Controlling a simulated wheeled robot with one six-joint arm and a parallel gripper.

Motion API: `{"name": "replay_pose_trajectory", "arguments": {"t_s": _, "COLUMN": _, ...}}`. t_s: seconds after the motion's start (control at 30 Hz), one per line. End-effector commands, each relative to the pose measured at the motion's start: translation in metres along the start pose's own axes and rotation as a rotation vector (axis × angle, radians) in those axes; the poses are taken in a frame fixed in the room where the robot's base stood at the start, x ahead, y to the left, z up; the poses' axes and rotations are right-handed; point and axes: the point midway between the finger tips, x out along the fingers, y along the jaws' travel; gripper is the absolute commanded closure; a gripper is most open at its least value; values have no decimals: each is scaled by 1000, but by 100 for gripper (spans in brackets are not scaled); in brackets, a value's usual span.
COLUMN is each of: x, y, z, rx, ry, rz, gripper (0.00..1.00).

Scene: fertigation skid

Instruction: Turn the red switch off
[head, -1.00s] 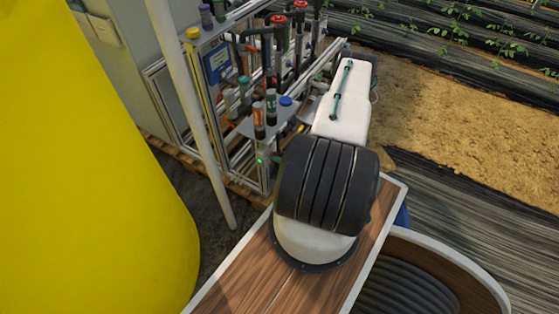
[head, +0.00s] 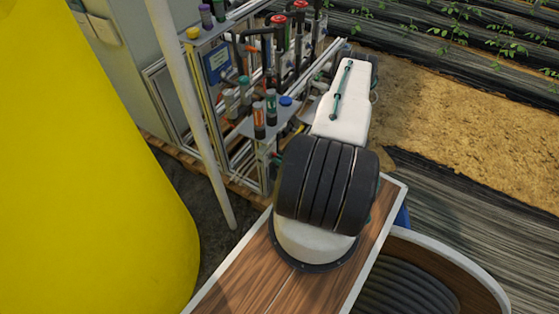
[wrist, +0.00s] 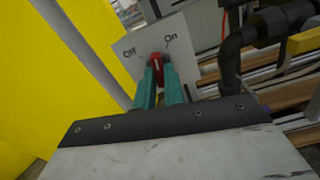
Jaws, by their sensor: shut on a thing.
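The red switch (wrist: 156,62) is a small red knob on a pale grey panel (wrist: 133,74) in the wrist view. The panel is marked "Off" at the knob's left and "On" at its upper right. My gripper (wrist: 159,76) has its two teal fingers on either side of the knob, shut on it. The fingers hide the knob's lower part, so its exact angle is hard to read. In the head view my arm hides the gripper, and I cannot make out the switch.
A large yellow tank (head: 90,170) fills the left, with a pale slanted pole (head: 190,115) beside it. The metal-framed skid (head: 245,110) carries pipes, valves and bottles. In the wrist view a black pipe (wrist: 231,65) runs close at the panel's right.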

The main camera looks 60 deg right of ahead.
Motion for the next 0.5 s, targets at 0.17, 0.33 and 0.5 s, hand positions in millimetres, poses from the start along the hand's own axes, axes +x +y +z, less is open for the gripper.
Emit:
{"name": "replay_pose_trajectory", "arguments": {"t_s": 0.17, "x": 0, "y": 0, "z": 0, "rx": -165, "ry": 1, "rz": 1, "gripper": 100}}
{"name": "replay_pose_trajectory", "arguments": {"t_s": 0.33, "x": 0, "y": 0, "z": 0, "rx": -326, "ry": 1, "rz": 1, "gripper": 100}}
{"name": "replay_pose_trajectory", "arguments": {"t_s": 0.5, "x": 0, "y": 0, "z": 0, "rx": -487, "ry": 1, "rz": 1, "gripper": 100}}
